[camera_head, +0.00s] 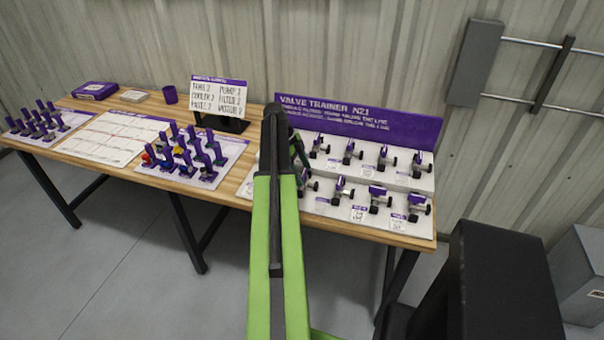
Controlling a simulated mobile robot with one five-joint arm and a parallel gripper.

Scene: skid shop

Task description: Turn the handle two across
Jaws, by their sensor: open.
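The valve trainer (360,122) is a white stepped board with a purple header at the right of the table. Its upper row has small valves with dark knobs and purple handles, among them one at the left (319,146), one beside it (351,152) and one at the right end (418,164). The lower row shows a valve (342,190), one with a broad purple handle (377,192) and a right-end valve (416,206). My raised green arm covers the board's left edge.
A grey wall box (474,62) and rails are right.

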